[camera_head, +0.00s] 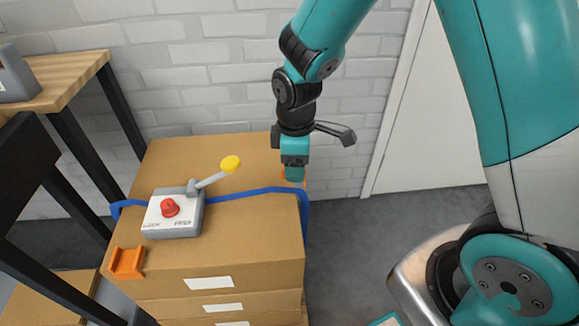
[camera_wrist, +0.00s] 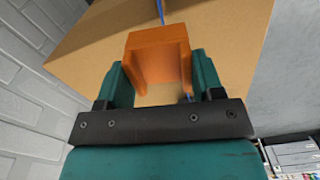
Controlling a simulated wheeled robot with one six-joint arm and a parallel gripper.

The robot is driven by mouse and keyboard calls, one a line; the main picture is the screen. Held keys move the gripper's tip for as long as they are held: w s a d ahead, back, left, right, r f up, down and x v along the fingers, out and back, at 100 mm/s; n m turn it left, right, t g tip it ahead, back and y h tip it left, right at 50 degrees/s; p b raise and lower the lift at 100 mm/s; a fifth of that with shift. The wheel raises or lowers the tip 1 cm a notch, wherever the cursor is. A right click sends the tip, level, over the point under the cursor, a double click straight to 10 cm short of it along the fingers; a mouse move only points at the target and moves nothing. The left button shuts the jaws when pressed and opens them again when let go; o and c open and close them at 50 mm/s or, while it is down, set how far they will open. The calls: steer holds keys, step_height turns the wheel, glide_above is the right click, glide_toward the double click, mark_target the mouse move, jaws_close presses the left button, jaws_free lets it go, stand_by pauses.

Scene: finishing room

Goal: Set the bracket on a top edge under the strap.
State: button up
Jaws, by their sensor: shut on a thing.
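My gripper (camera_head: 295,172) is shut on an orange bracket (camera_wrist: 158,48), a channel-shaped piece seen between the two teal fingers in the wrist view. In the head view the fingers point down at the right edge of the top carton (camera_head: 220,238), and they hide most of this bracket. The blue strap (camera_head: 250,190) crosses the carton top and bends down at the right edge, close to the fingers. I cannot tell whether the held bracket touches the carton or the strap. A second orange bracket (camera_head: 127,262) sits on the front left edge of the carton.
A grey box with a red knob (camera_head: 170,207) and a yellow-tipped lever (camera_head: 230,163) sits on the carton by the strap, left of my gripper. A wood-topped table (camera_head: 65,78) stands at left. A white brick wall (camera_head: 190,60) is behind.

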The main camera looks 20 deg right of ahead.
mark_target(290, 199)
steer(key=shift+s+a+f+n, duration=0.2)
steer(key=shift+a+n, duration=0.35)
steer(key=shift+n, duration=0.35)
step_height(290, 199, down, 7)
steer(key=b, duration=0.7)
steer(key=shift+f+b, duration=0.2)
steer(key=shift+b, duration=0.15)
steer(key=shift+a+f, duration=0.15)
steer(key=shift+f, duration=0.25)
steer(key=shift+f, duration=0.1)
steer(key=o, duration=1.2)
steer(key=shift+c, duration=0.2)
steer(key=shift+r+p, duration=1.05)
steer(key=shift+r, duration=0.1)
